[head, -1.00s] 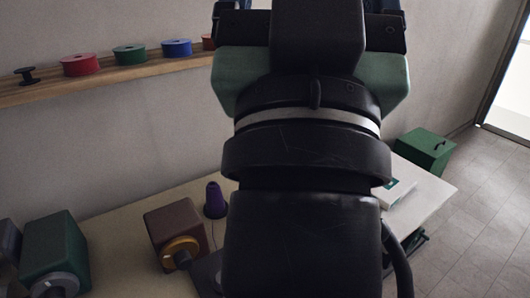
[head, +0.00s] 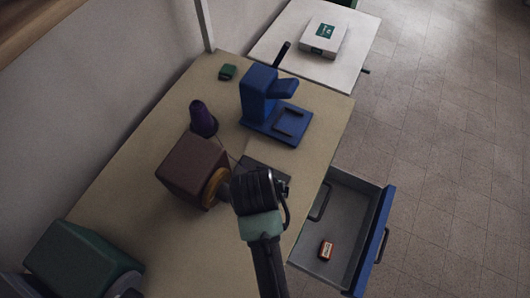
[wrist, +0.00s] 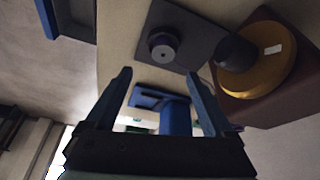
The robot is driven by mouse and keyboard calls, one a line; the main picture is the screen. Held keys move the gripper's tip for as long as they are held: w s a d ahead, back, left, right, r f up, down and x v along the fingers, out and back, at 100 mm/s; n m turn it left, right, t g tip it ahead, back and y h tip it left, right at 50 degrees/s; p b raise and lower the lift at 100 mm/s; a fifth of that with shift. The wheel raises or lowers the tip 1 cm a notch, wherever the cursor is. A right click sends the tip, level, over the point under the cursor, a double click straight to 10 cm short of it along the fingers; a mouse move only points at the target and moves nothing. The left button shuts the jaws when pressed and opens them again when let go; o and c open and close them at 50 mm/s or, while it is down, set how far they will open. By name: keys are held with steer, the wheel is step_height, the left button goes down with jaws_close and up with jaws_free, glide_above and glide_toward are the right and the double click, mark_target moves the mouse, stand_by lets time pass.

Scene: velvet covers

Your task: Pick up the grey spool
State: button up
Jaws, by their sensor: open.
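A small dark grey spool (wrist: 163,46) with a round hub sits on a dark flat plate (wrist: 190,25) in the wrist view. My gripper (wrist: 158,76) is open and empty, its two fingers apart below the spool in that picture; the spool lies beyond the fingertips, not between them. In the head view my arm covers the gripper and the spool, and only part of the dark plate (head: 268,168) shows.
A brown box (head: 188,168) with a golden disc (wrist: 258,82) stands close to the plate. A blue stand (head: 262,95) and a purple cone (head: 203,120) are farther back. A blue-fronted drawer (head: 370,240) is open at right, holding a small orange-and-white item (head: 326,250).

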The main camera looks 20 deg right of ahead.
steer(key=x, duration=0.3)
steer(key=shift+d+f, duration=0.1)
steer(key=shift+d, duration=0.1)
steer(key=shift+a+x, duration=0.2)
steer(key=shift+x, duration=1.15)
steer(key=shift+a+x, duration=0.25)
steer(key=shift+x, duration=1.15)
steer(key=shift+c, duration=0.3)
jaws_close()
